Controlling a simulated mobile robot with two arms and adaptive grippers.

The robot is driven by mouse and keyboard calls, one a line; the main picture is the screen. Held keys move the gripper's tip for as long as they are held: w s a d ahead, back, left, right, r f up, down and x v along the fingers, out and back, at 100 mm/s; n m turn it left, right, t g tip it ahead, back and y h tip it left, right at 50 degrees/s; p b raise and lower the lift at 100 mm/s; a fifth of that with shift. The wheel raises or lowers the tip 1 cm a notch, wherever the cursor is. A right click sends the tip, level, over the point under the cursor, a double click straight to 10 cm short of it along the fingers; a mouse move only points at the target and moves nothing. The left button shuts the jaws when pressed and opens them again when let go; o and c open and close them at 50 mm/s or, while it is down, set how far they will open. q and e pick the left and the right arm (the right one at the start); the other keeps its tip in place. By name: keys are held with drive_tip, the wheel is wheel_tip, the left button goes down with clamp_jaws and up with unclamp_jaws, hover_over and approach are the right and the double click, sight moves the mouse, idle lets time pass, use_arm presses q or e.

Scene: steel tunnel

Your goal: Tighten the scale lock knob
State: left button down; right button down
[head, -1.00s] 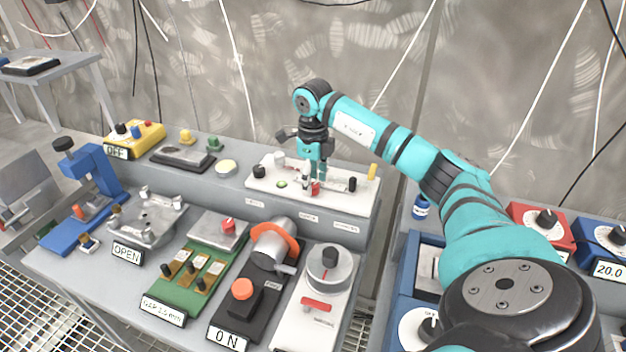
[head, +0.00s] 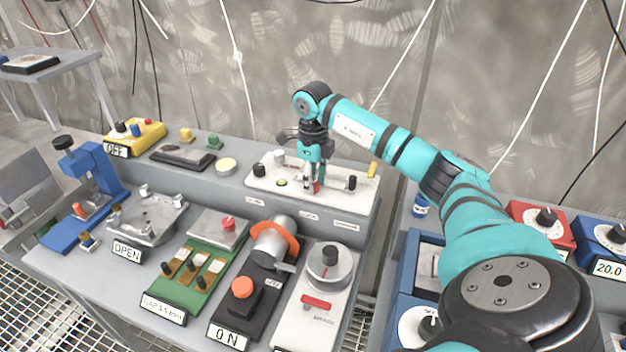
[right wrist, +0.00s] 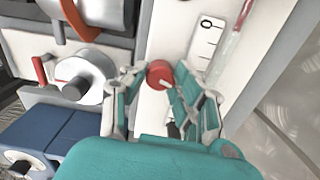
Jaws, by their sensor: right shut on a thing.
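A small red knob (head: 316,188) sits on a white panel (head: 262,182) at the back of the bench. My right gripper (head: 313,182) points down at it, shut on the knob. In the right wrist view the red knob (right wrist: 159,74) shows between the fingertips of my gripper (right wrist: 157,84), with a pale mark on its face. A white scale strip (right wrist: 207,40) with a figure and tick marks lies beside it. The fingers partly hide the knob in the head view. My left gripper is not in view.
The white panel also carries black knobs (head: 259,169) and a green bubble level (head: 282,183). In front stand an orange-collared cylinder (head: 275,240), a green board (head: 190,272) and a white dial unit (head: 328,265). Red (head: 540,222) and blue boxes stand right.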

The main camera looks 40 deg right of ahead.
drive_tip(key=shift+m, duration=0.3)
drive_tip(key=m+p, duration=0.1)
drive_tip(key=m, duration=0.2)
drive_tip(key=shift+r+m, duration=0.1)
drive_tip(key=shift+m, duration=0.2)
drive_tip(key=m+p, duration=0.1)
drive_tip(key=m, duration=0.4)
drive_tip(key=shift+d+m, duration=0.1)
drive_tip(key=shift+m, duration=0.2)
drive_tip(key=m+p, duration=0.1)
drive_tip(key=m, duration=0.3)
drive_tip(key=shift+m+p, duration=0.4)
drive_tip(key=shift+m, duration=2)
drive_tip(key=c, duration=1)
unclamp_jaws()
